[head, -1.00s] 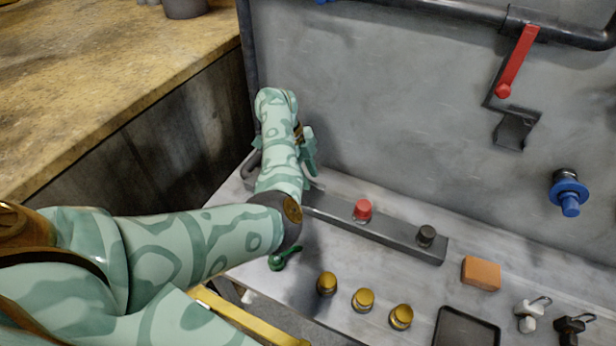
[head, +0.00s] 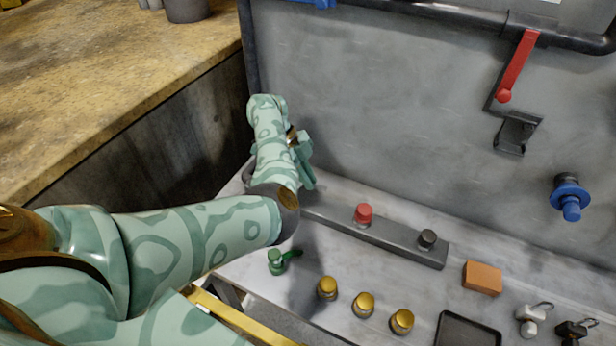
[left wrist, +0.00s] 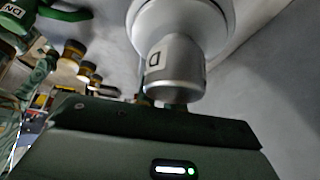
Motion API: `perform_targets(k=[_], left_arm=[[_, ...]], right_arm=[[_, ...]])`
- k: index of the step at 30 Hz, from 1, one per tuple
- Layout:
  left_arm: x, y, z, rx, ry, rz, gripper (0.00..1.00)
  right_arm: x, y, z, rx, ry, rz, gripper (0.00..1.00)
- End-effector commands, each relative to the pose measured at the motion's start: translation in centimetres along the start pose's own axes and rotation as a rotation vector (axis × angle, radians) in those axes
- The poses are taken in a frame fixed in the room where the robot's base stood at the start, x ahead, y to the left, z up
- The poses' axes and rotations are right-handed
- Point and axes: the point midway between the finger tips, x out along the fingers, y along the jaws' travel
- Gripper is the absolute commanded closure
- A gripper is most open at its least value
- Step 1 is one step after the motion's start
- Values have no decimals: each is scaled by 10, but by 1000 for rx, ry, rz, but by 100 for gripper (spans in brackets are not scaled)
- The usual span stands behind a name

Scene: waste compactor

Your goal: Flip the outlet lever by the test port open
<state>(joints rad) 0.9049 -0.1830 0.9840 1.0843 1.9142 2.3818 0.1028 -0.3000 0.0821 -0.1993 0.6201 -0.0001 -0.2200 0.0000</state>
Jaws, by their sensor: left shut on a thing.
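The red lever (head: 517,66) hangs tilted from the dark pipe at the upper right in the head view. A blue port (head: 570,200) sticks out of the wall below it. My left gripper (head: 304,160) is far left of both, by the wall at the left end of the grey rail. It is shut, and my arm partly hides it and what it holds. In the left wrist view, a silver-grey cylindrical fitting (left wrist: 175,68) with a letter mark is close in front of it. The fingertips and the exact contact are hidden. My right gripper is not in view.
A green lever fitting (head: 277,262) stands on the bench beside my left forearm, with several brass knobs (head: 327,288) to its right. The grey rail (head: 390,240) carries a red knob (head: 363,213) and a dark knob (head: 427,239). An orange block (head: 482,278) lies farther right.

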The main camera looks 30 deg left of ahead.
Motion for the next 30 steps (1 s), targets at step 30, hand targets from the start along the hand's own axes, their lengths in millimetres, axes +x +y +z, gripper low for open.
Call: perform_targets(k=[30], left_arm=[[-124,-1,-3,-1,0,-5,68]], right_arm=[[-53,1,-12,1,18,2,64]])
